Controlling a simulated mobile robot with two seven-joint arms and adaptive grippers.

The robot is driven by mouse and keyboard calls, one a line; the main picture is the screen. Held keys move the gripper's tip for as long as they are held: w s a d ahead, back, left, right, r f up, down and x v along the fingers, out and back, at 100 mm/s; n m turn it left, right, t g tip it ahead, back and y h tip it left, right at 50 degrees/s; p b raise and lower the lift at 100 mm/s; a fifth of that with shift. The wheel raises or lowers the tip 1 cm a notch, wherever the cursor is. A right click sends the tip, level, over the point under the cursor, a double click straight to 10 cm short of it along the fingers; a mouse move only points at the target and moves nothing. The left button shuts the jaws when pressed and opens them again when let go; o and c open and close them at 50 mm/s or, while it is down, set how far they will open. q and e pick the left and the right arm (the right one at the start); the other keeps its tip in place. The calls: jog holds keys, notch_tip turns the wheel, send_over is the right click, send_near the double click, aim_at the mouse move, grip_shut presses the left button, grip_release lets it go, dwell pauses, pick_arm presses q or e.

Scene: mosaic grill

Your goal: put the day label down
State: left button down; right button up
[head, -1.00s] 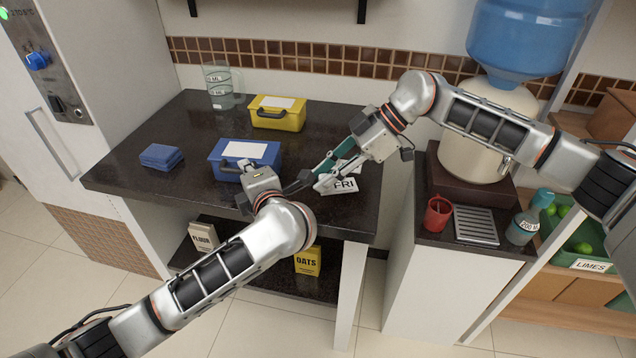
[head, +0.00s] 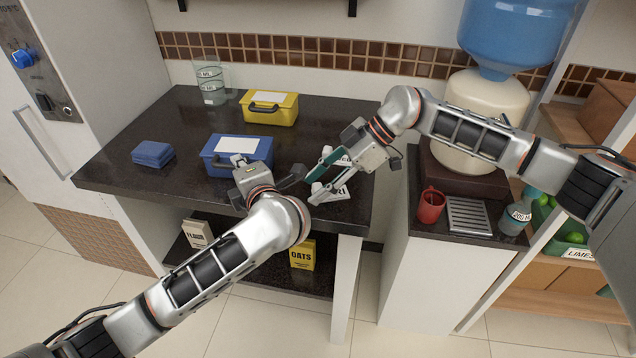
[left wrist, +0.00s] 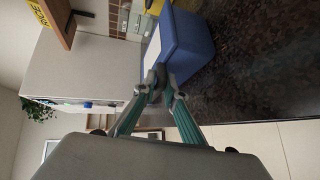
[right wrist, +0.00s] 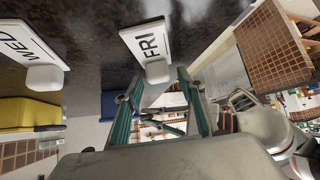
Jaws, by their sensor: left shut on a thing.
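The white FRI label (head: 341,194) lies on the dark counter near its front right corner. It has a white knob and also shows in the right wrist view (right wrist: 145,40). My right gripper (head: 314,191) is open, its teal fingers low over this label. In the right wrist view the knob sits just beyond the spread, empty fingertips (right wrist: 156,88). My left gripper (head: 251,178) is at the front of the blue box (head: 225,170). In the left wrist view its fingers (left wrist: 157,88) are closed, apparently on the box's dark handle; the exact contact is hard to see.
A white WED label (right wrist: 28,45) lies beside the FRI label. A yellow box (head: 270,113), a clear jug (head: 211,84) and blue cloths (head: 152,154) stand on the counter. A red mug (head: 431,206) stands on the unit to the right.

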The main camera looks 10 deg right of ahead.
pick_arm(q)
jog(key=shift+f, duration=0.1)
pick_arm(e)
jog(key=shift+r, duration=0.25)
jog(key=v, duration=1.2)
jog(key=shift+f, duration=0.1)
pick_arm(q)
jog(key=c, duration=2)
grip_release()
jog(key=shift+s, duration=0.1)
